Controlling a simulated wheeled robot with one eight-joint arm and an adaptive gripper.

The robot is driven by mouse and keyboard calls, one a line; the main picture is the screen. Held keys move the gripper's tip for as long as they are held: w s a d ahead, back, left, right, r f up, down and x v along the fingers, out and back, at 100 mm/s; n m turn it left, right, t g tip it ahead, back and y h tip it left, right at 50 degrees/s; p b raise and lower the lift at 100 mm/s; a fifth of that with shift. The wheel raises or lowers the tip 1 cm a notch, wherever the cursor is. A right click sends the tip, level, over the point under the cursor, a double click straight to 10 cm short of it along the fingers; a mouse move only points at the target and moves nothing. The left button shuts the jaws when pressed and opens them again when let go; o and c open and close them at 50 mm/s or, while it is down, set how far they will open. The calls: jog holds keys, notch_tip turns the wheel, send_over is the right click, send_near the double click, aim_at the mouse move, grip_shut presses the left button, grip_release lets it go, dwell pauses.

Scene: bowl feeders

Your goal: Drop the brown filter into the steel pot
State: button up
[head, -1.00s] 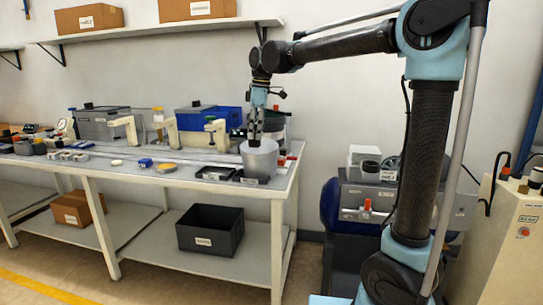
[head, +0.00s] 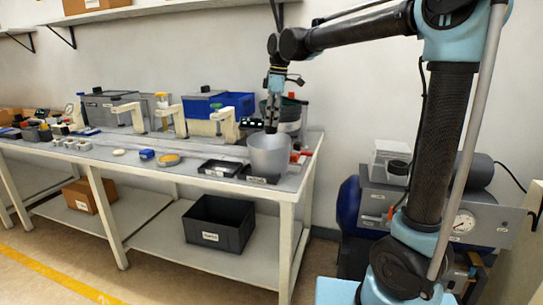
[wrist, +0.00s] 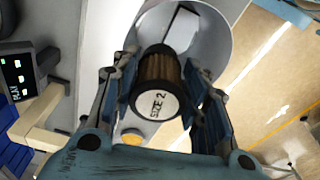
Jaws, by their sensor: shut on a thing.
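The brown filter (wrist: 158,70) is a ribbed cylinder with a white end cap marked "SIZE 2". My gripper (wrist: 168,78) is shut on it, with a finger on each side in the wrist view. The steel pot (head: 269,158) is an open grey cylinder near the right end of the bench. In the head view my gripper (head: 271,128) points down just over the pot's mouth; the filter is hard to make out there. In the wrist view the pot (wrist: 222,28) opens behind the filter, and part of its inside is hidden by the filter and fingers.
Shallow black trays (head: 220,168) sit left of the pot on the bench (head: 190,172). A cream feeder arm (head: 226,122) and a blue bin (head: 205,105) stand behind. A black crate (head: 218,222) is on the lower shelf. Machinery (head: 440,200) stands at the right.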

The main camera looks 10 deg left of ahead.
aim_at(274, 128)
jog(key=shift+w+d+f, duration=0.1)
jog(key=shift+f, duration=0.95)
jog(key=shift+d+f, duration=0.1)
jog(key=shift+f, duration=0.95)
jog(key=o, duration=1.2)
jog(key=shift+o, duration=0.2)
jog(key=shift+r, duration=0.1)
notch_tip(274, 128, up, 12)
jog(key=d, duration=0.1)
jog(key=shift+d+f, duration=0.2)
jog(key=shift+d, duration=0.05)
jog(key=shift+w+d, duration=0.1)
